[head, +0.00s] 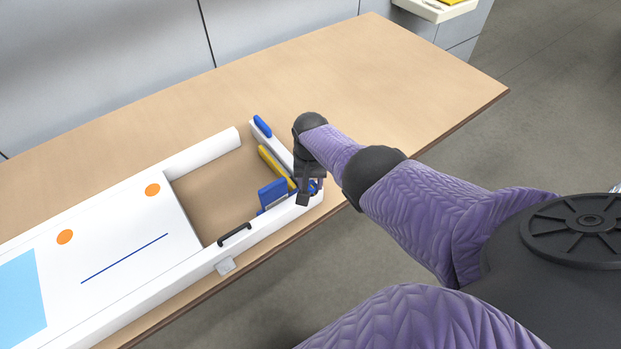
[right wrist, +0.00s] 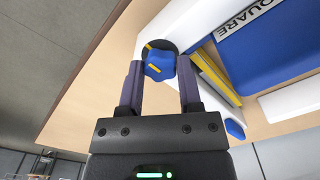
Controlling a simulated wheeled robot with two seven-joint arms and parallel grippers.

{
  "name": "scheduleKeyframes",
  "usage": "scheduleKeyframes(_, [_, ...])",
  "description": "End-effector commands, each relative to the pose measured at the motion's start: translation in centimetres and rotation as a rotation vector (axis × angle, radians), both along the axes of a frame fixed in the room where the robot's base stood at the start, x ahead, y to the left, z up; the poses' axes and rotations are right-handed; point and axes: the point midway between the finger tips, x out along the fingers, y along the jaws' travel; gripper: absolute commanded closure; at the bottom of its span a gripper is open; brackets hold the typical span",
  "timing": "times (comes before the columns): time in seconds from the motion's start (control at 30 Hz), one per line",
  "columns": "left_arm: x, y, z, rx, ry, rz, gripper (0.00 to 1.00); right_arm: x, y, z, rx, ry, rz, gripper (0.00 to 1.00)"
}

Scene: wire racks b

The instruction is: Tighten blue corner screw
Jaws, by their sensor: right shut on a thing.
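My left gripper is not in view.
The white frame lies on a wooden table (head: 400,80) near its front edge. A blue block (head: 271,194) and yellow bar (head: 275,167) lie inside. The table's far right is clear.

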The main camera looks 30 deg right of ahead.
Motion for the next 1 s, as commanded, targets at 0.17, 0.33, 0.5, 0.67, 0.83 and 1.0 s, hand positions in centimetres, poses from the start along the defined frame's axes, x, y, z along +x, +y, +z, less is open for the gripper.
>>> scheduleKeyframes(0.17, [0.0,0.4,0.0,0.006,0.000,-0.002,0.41,0.1,0.0,0.1,0.000,-0.004,0.001,0.36])
scheduleKeyframes(0.33, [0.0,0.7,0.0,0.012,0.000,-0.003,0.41,0.1,0.0,0.1,0.000,-0.002,0.001,0.20])
scheduleKeyframes(0.5, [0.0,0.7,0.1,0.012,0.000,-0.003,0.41,0.0,0.0,0.1,0.000,-0.001,0.001,0.20])
scheduleKeyframes(0.67, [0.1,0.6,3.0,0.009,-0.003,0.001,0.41,0.1,0.0,3.4,0.000,-0.004,0.000,0.20])
scheduleKeyframes(0.83, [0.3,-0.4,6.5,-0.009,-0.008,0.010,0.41,0.1,-0.1,7.9,0.000,-0.004,0.002,0.20])
scheduleKeyframes(1.0, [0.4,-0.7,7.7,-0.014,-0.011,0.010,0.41,0.0,0.0,9.9,0.000,-0.002,0.001,0.20])
